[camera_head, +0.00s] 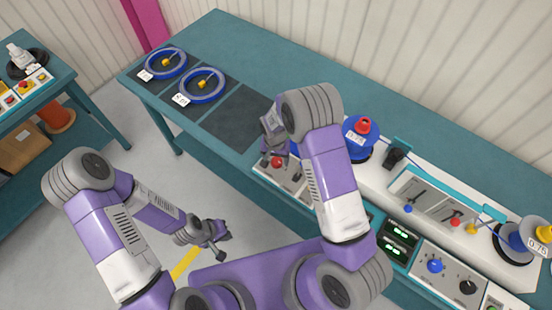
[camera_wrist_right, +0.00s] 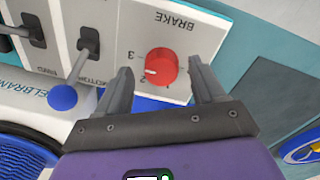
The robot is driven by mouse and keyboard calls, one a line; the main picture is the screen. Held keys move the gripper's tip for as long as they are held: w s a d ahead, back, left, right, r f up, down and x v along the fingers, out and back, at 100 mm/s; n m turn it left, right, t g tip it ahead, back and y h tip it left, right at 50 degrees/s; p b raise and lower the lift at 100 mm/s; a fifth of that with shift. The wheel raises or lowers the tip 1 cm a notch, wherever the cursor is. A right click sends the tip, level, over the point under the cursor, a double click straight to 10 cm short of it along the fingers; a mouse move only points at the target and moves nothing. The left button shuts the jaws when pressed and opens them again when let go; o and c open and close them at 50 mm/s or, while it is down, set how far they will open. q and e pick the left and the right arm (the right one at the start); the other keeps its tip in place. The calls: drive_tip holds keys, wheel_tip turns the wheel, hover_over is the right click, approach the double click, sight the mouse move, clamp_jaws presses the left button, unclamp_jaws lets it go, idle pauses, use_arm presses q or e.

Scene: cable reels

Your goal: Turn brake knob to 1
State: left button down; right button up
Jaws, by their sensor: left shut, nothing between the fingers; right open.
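The red brake knob (camera_wrist_right: 161,67) sits on a pale panel (camera_wrist_right: 195,35) marked BRAKE, with the lettering upside down in the right wrist view. In the head view the knob (camera_head: 277,162) shows at my right gripper (camera_head: 273,155). My left gripper (camera_head: 221,238) is shut and empty, low over the floor and away from the bench.
A blue reel with a red top (camera_head: 362,137) stands to the right. Two blue rings (camera_head: 202,85) lie on dark mats at the bench's left. The bench's back is clear.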

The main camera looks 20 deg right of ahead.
drive_tip(key=shift+f, duration=0.8)
drive_tip(key=c, duration=1)
drive_tip(key=shift+c, duration=0.2)
